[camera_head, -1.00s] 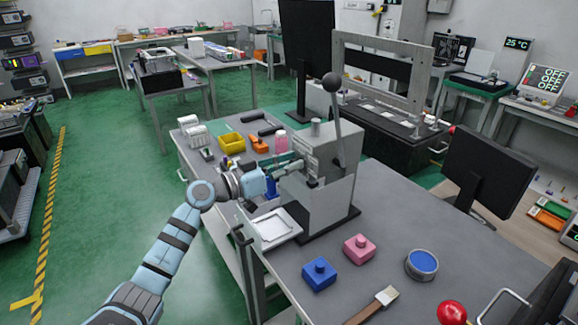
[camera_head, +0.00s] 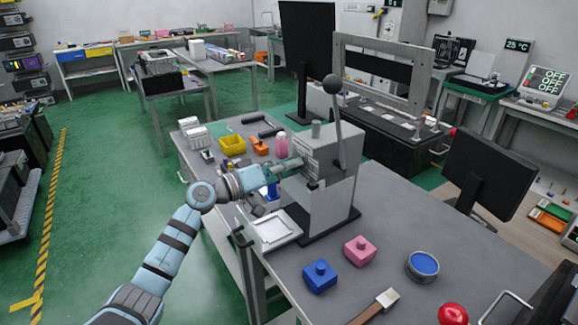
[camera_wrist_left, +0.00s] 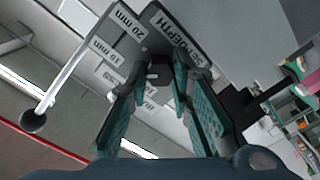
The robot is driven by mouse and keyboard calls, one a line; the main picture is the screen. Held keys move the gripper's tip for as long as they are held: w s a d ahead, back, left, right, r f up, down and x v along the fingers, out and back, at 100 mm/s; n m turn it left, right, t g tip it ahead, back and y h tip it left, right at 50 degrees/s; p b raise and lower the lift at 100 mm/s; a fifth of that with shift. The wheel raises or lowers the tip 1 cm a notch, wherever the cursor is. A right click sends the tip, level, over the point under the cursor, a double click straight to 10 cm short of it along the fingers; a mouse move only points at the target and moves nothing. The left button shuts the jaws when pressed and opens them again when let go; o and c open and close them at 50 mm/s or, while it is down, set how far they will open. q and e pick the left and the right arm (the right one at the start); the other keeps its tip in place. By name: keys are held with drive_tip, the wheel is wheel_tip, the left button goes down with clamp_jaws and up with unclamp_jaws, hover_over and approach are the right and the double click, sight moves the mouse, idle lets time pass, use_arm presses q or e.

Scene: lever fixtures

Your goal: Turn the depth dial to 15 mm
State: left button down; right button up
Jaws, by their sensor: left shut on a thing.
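The grey press-like fixture (camera_head: 328,190) stands on the workbench, and its depth dial is hidden by my gripper in the head view. My left gripper (camera_head: 291,164) reaches the fixture's left face. In the left wrist view, my left gripper (camera_wrist_left: 160,82) has its two teal-padded fingers on either side of the small dark depth dial (camera_wrist_left: 157,72), shut on it. A "SET DEPTH" plate (camera_wrist_left: 181,45) lies behind the fingers. A "20 mm" label (camera_wrist_left: 127,22) and other mm labels, partly covered and hard to read, surround the dial. Its exact setting cannot be told. My right gripper is not in view.
A lever with a black ball knob (camera_head: 332,83) rises from the fixture. A white tray (camera_head: 273,228) lies before it. A blue block (camera_head: 319,275), pink block (camera_head: 360,250), blue-topped round tin (camera_head: 422,265) and brush (camera_head: 378,305) lie nearer.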

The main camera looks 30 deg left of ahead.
use_arm(q)
drive_tip(key=shift+f, duration=0.1)
idle(0.3)
drive_tip(key=c, duration=1.4)
unclamp_jaws()
drive_tip(key=shift+c, duration=0.2)
drive_tip(key=v, duration=1.2)
drive_tip(key=shift+a, duration=0.1)
